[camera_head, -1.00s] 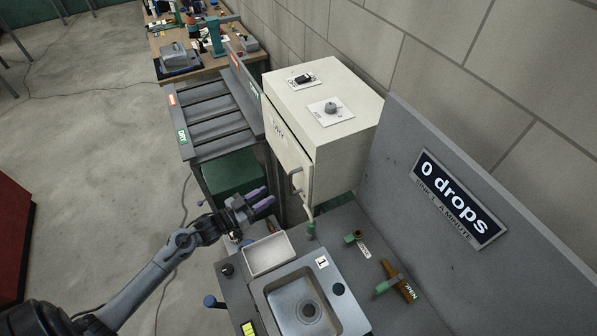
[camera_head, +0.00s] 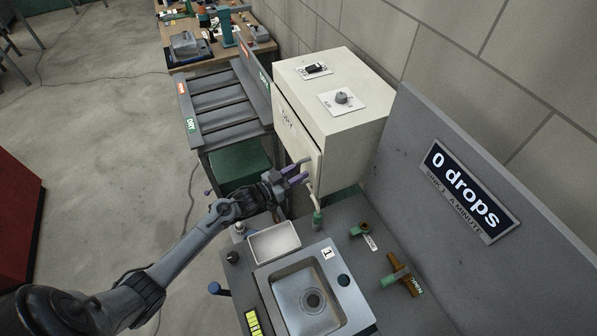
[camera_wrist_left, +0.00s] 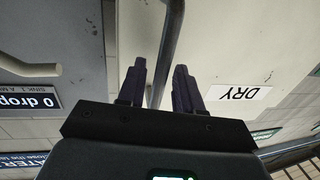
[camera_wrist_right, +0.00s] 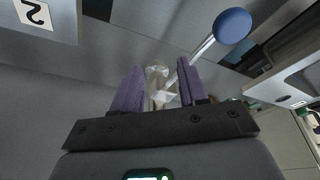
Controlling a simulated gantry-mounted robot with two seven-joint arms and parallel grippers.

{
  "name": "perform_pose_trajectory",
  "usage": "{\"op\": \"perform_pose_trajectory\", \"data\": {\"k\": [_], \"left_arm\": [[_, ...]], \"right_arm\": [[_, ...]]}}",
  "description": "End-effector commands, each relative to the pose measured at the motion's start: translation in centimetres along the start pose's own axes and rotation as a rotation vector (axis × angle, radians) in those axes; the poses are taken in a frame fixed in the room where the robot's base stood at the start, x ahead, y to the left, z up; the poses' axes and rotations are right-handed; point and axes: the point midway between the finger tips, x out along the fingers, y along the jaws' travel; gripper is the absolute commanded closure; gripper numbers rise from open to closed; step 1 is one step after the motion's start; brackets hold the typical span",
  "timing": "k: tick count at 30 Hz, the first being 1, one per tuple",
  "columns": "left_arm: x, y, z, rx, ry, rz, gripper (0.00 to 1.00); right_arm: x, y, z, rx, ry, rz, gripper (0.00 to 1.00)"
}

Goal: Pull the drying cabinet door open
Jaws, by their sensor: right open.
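The cream drying cabinet (camera_head: 345,125) stands against the wall. Its door (camera_head: 290,131), labelled DRY, faces left and looks closed against the body. The door's bar handle (camera_head: 305,163) is at my left gripper (camera_head: 296,172). In the left wrist view, the grey handle bar (camera_wrist_left: 170,45) runs between the two fingertips of my left gripper (camera_wrist_left: 160,70), with the DRY label (camera_wrist_left: 239,93) to the right. The fingers are apart, with gaps beside the bar. My right gripper (camera_wrist_right: 157,75) shows only in its wrist view, open, with a blurred whitish thing beyond its fingers.
Below the cabinet is a counter with a sink (camera_head: 312,298), a white tray (camera_head: 273,241) and green-brown fittings (camera_head: 402,275). A grey slotted rack (camera_head: 226,106) stands left of the cabinet. A blue-knobbed lever (camera_wrist_right: 232,25) is close to my right gripper. Open floor lies left.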

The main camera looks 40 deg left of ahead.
Motion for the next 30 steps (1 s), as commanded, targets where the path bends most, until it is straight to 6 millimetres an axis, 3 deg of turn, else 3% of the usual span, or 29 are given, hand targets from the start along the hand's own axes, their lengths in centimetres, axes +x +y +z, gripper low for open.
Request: {"op": "perform_pose_trajectory", "data": {"k": [12,20,30], "left_arm": [[0.73,0.03,0.00,0.001,0.000,0.001,0.65],[0.71,0.02,0.00,0.001,0.000,0.001,1.00],[0.58,-0.05,0.02,0.001,0.000,0.004,1.00]], "right_arm": [[0.02,0.03,0.01,-0.002,-0.001,0.001,0.57],[0.04,0.21,0.07,-0.010,-0.002,0.007,0.57],[0.06,0.21,0.07,-0.009,-0.002,0.007,0.57]]}}
